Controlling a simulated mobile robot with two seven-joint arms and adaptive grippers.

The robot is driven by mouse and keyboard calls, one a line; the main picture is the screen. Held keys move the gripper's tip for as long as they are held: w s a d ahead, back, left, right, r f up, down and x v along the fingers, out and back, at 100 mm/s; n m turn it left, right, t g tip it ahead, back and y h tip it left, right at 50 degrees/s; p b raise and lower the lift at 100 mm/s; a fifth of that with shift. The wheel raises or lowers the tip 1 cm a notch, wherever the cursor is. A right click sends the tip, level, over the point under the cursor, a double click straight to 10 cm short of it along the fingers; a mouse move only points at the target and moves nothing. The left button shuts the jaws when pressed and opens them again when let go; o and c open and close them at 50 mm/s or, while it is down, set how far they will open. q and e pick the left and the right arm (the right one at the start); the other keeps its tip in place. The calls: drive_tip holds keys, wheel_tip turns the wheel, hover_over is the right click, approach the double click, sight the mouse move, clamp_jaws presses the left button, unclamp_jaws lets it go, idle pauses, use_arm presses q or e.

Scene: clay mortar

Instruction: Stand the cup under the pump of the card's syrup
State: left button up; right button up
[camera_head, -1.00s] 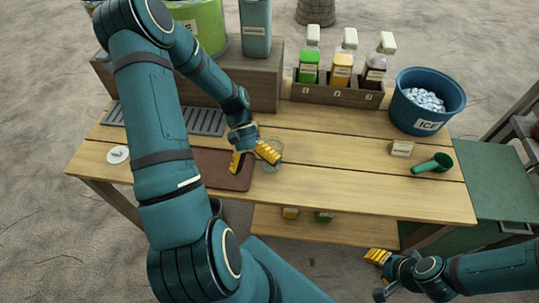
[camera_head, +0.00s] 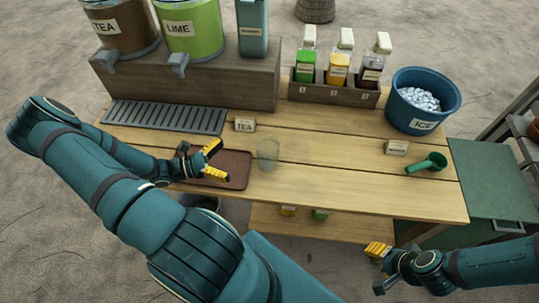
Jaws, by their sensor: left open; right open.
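A clear cup (camera_head: 267,153) stands upright on the table, just right of the brown tray (camera_head: 238,181). Three syrup bottles with pale pump tops stand in a wooden rack at the back: green (camera_head: 305,72), yellow (camera_head: 338,75) and dark (camera_head: 371,73). A small card (camera_head: 397,148) stands at the right; its writing is too small to read. Another card (camera_head: 244,125) reads TEA. My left gripper (camera_head: 214,160) is open and empty over the tray, left of the cup and apart from it. My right gripper (camera_head: 378,255) is open and empty in front of the table's front edge.
A blue ice bucket (camera_head: 415,121) stands at the back right, with a green scoop (camera_head: 427,164) before it. TEA (camera_head: 123,45) and LIME (camera_head: 193,46) dispensers stand on a wooden block behind a drip grate (camera_head: 165,117). The table between cup and rack is clear.

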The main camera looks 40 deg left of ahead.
sight(268, 150)
use_arm(q)
drive_tip(key=x, duration=0.7)
drive_tip(key=shift+w+d+f+b, duration=0.1)
drive_tip(key=shift+w+d+b, duration=0.15)
drive_tip(key=shift+w+b, duration=0.05)
drive_tip(key=x, duration=0.3)
drive_tip(key=b+x, duration=0.1)
drive_tip(key=shift+w+f, duration=0.3)
drive_tip(key=shift+f, duration=0.05)
drive_tip(key=shift+w+d, duration=0.3)
drive_tip(key=shift+w, duration=0.1)
drive_tip(key=c, duration=1.2)
